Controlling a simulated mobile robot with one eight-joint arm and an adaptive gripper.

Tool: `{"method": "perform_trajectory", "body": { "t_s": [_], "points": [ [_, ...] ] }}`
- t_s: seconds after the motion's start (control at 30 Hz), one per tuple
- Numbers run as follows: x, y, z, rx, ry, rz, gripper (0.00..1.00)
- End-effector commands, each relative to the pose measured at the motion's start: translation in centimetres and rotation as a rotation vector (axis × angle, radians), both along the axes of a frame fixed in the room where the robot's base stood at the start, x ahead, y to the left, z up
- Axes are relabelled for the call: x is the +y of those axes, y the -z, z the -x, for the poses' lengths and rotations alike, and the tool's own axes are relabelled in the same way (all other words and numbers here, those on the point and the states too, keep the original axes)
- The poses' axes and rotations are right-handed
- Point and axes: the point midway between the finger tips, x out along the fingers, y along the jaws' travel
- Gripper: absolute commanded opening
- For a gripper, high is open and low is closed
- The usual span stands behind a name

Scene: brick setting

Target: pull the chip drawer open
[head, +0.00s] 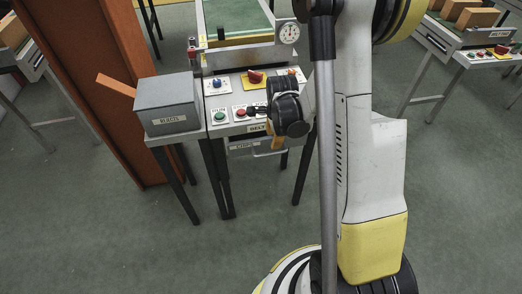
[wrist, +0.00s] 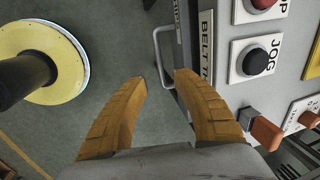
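The chip drawer (head: 247,148) is a grey front with a partly hidden label, below the control panel in the head view. My arm covers part of it. Its front looks close under the panel; I cannot tell whether it is fully shut. In the wrist view its U-shaped metal handle (wrist: 156,48) stands out from the drawer front. My gripper (wrist: 161,78) is open, with two tan fingers apart and nothing held. The handle's near end lies between the fingertips in the picture; contact is not visible. In the head view the fingers are mostly hidden by the wrist.
The control panel (wrist: 232,100) with a red button, black JOG button (wrist: 257,61) and orange-red switch (wrist: 265,133) is close to the right finger. Table legs stand below; an orange-brown pillar (head: 100,80) is at left.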

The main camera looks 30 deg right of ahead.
Motion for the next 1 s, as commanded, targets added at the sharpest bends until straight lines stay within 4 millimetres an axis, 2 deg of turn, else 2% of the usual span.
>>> {"method": "perform_trajectory", "body": {
  "t_s": [0.17, 0.4, 0.6, 0.77, 1.0],
  "points": [
    [-0.2, 2.0, -0.3, 0.003, 0.019, -0.005, 0.34],
    [-0.5, 6.8, -1.2, 0.002, 0.017, -0.004, 0.34],
    [-0.6, 9.9, -1.8, 0.002, 0.016, -0.004, 0.34],
    [-0.7, 10.9, -2.0, 0.002, 0.015, -0.004, 0.34],
    [-0.7, 10.9, -2.0, 0.002, 0.015, -0.004, 0.34]
  ]
}}
